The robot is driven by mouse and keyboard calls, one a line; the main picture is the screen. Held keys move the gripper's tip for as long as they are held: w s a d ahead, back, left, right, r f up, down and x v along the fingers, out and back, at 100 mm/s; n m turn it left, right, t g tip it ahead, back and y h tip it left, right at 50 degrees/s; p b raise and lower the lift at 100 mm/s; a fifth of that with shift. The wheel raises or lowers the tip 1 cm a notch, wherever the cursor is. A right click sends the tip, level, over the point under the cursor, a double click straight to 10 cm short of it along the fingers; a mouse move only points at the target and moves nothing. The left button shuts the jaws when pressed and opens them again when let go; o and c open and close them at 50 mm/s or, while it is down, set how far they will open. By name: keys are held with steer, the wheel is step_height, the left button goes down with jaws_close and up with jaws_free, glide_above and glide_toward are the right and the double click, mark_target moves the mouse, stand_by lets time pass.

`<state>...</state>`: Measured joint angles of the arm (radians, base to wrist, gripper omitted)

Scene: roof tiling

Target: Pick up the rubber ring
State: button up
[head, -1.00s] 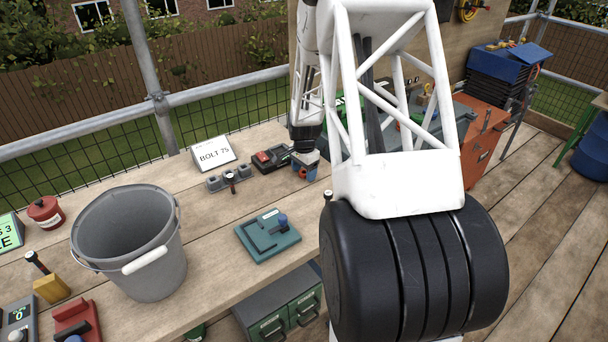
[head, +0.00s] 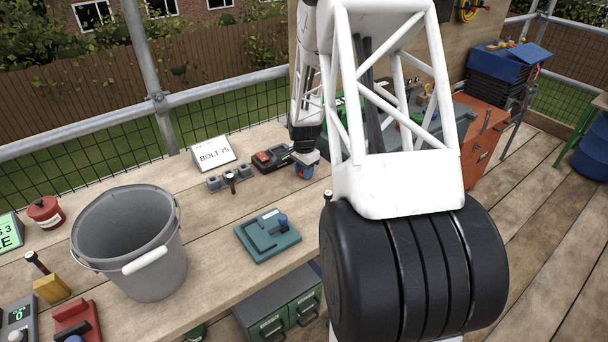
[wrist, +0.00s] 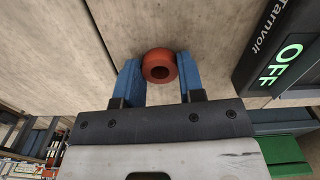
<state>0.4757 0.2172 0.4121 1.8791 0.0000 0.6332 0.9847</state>
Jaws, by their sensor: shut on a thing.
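The rubber ring (wrist: 159,66) is a small red-orange ring with a dark hole. In the wrist view it sits between the blue fingertips of my gripper (wrist: 159,78), which are shut on it from both sides. Bare wooden planks show behind the ring; I cannot tell whether it touches them. In the head view my gripper (head: 306,171) is small, low over the right part of the workbench (head: 215,190), and the ring cannot be made out there.
In the wrist view a dark box with a green "OFF" display (wrist: 282,55) stands close on the right. In the head view a red-and-black device (head: 271,158) is just left of my gripper. A teal tray (head: 267,236) and grey bucket (head: 130,245) stand nearer the front.

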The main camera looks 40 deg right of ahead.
step_height(320, 180, up, 10)
stand_by(0.9)
steer(key=shift+w+a, duration=0.1)
stand_by(0.7)
steer(key=w+a+r+n, duration=0.4)
steer(key=w+a, duration=0.3)
steer(key=a, duration=0.4)
steer(key=w+a+r+n, duration=0.5)
steer(key=w+a+n, duration=0.2)
steer(key=a, duration=0.4)
steer(key=w+a+r+n, duration=0.5)
steer(key=w+a, duration=0.2)
steer(key=a, duration=0.3)
steer(key=shift+a+n, duration=0.4)
steer(key=s+a+f, duration=0.4)
steer(key=s+a, duration=0.1)
steer(key=a, duration=0.8)
steer(key=s+a+f, duration=0.5)
steer(key=a, duration=0.8)
steer(key=s+a+f, duration=0.4)
steer(key=s+a, duration=0.1)
steer(key=a, duration=0.9)
steer(key=shift+s+f, duration=0.15)
steer(key=shift+f, duration=0.2)
